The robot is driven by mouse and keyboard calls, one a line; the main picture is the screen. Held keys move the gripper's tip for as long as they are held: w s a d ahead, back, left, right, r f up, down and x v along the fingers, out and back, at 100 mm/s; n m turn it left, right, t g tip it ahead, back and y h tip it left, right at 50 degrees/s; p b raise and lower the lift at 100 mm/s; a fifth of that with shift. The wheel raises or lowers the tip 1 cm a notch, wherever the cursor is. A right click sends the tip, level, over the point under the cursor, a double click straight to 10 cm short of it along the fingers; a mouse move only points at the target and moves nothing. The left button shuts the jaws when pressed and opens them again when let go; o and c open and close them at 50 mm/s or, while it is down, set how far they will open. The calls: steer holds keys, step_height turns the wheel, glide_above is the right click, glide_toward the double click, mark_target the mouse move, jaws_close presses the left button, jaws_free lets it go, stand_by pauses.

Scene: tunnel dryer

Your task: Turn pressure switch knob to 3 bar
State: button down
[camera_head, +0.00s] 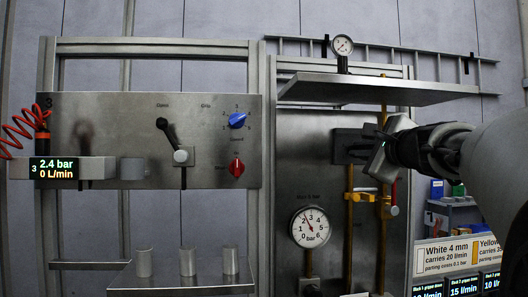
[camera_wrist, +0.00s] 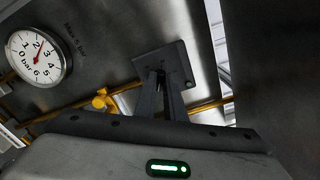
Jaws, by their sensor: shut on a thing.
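My gripper (camera_head: 374,152) is at the right-hand metal panel, reaching in from the right. In the wrist view its two dark fingers (camera_wrist: 164,82) converge at a dark plate (camera_wrist: 178,58) on the panel. They are shut on a small part there, seemingly the pressure switch knob, which the fingers hide; its setting cannot be read. The dark plate also shows in the head view (camera_head: 345,146), left of the gripper. A round bar gauge (camera_head: 310,227) sits below left of it, its needle between 2 and 3. The wrist view also shows the gauge (camera_wrist: 39,57), with a red needle.
The left panel carries a black lever (camera_head: 168,133), a blue knob (camera_head: 238,120), a red knob (camera_head: 236,168) and a display (camera_head: 54,170) reading 2.4 bar, 0 L/min. A shelf (camera_head: 375,89) overhangs my gripper. Yellow pipes (camera_head: 350,215) run below it.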

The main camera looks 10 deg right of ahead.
steer(key=shift+a+f, duration=0.1)
steer(key=n+b, duration=0.8)
steer(key=n, duration=0.3)
steer(key=n+b, duration=0.8)
steer(key=n, duration=0.4)
steer(key=shift+d+f+n, duration=0.15)
steer(key=shift+d+n, duration=0.05)
steer(key=shift+n, duration=0.1)
stand_by(0.4)
steer(key=c, duration=1.8)
jaws_free()
steer(key=shift+c, duration=0.2)
steer(key=shift+b, duration=0.3)
